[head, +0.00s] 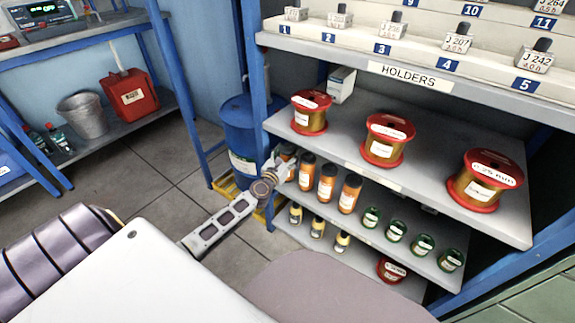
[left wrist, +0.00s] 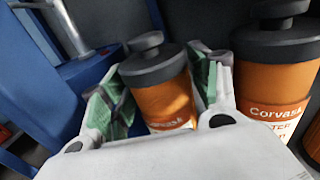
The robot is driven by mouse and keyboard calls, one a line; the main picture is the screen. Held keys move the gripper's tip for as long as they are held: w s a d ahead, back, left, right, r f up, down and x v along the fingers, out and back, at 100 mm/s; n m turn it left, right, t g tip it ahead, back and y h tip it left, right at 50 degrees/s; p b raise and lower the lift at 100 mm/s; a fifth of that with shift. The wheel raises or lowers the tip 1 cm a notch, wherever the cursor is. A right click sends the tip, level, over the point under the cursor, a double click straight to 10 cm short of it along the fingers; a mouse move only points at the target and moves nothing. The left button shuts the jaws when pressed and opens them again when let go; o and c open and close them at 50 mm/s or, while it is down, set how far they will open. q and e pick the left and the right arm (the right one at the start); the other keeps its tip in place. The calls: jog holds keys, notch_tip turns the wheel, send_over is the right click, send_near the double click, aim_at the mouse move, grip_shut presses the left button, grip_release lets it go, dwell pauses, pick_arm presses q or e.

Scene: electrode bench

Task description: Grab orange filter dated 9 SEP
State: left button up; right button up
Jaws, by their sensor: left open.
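Several orange filters with dark caps stand in a row on the middle shelf in the head view, among them one at the left end (head: 288,153) and others to its right (head: 307,170), (head: 327,181), (head: 350,192). My left gripper (head: 279,168) is at the left end of this row. In the left wrist view the open jaws (left wrist: 160,90) have one orange filter (left wrist: 168,95) between their green-padded fingers, with its lower part hidden by the gripper. A second orange filter (left wrist: 275,85), labelled Corvask, stands just right of the right finger. No date is readable. My right gripper is not in view.
A blue rack post (head: 254,90) and a blue drum (head: 240,135) stand left of the shelf. Red-flanged spools (head: 385,140) sit on the shelf above.

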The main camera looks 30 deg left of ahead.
pick_arm(q)
grip_shut()
dwell(0.5)
jog(key=shift+r, duration=0.2)
